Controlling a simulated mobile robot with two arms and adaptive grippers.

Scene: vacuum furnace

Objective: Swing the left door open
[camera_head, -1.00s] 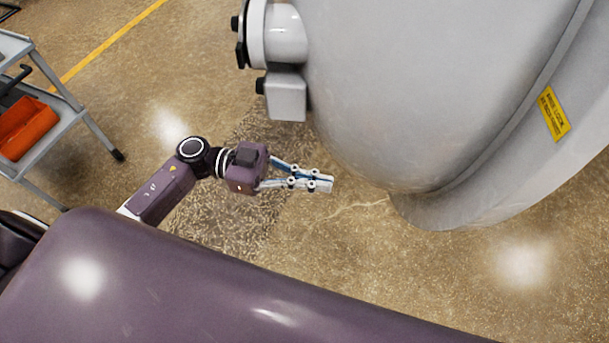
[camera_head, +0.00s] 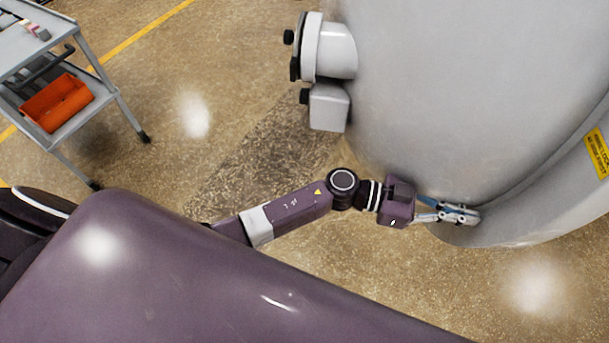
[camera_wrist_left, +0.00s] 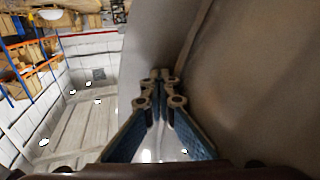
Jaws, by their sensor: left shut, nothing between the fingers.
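The left door appears to be the large grey domed body (camera_head: 450,90) filling the upper right of the head view, with a thick curved rim. My left gripper (camera_head: 476,216) is shut and empty, with its fingertips at the lower edge of this grey body by the rim. In the left wrist view the fingers (camera_wrist_left: 161,76) meet at their tips, close to a grey curved surface (camera_wrist_left: 240,80) on the right. I cannot tell whether they touch it. My right gripper is not in view.
A yellow label (camera_head: 597,153) sits on the rim. A grey fitting (camera_head: 330,50) sticks out from the body's left side. A grey cart (camera_head: 108,97) with an orange bin (camera_head: 57,102) stands at the left. The floor between is clear.

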